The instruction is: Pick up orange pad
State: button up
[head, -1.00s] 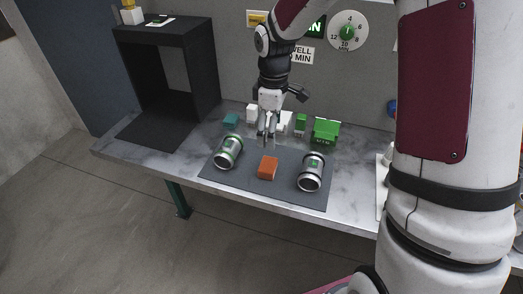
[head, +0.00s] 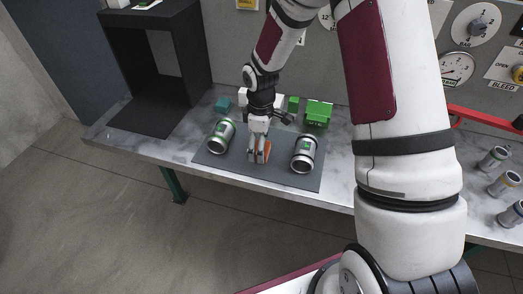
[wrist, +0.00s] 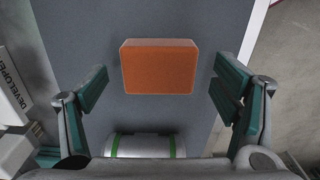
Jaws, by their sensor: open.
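The orange pad (wrist: 158,68) is a small block lying on the dark grey mat (wrist: 196,25). In the wrist view it sits ahead of and between the two spread green-padded fingers of my gripper (wrist: 160,92), with clear space on both sides. In the head view my gripper (head: 259,156) is low over the mat's middle, and the orange pad (head: 267,150) shows partly behind its fingers. My gripper is open and empty. I cannot tell the exact height between fingertips and pad.
Behind are a green bin (head: 318,112) and a teal block (head: 223,104). A black open box (head: 158,60) stands at the left of the marble table.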

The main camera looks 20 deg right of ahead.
jog(key=shift+f, duration=0.9)
jog(key=c, duration=1.1)
jog(key=shift+r, duration=0.1)
jog(key=shift+c, duration=0.2)
jog(key=shift+r, duration=0.5)
jog(key=shift+s+r, duration=0.3)
jog(key=shift+r, duration=0.35)
jog(key=shift+s+r, duration=0.25)
jog(key=shift+r, duration=0.35)
jog(key=s+a+r, duration=0.1)
jog(key=s, duration=1.3)
jog(key=shift+s+a+r, duration=0.2)
jog(key=shift+s+a, duration=0.1)
jog(key=shift+s, duration=0.1)
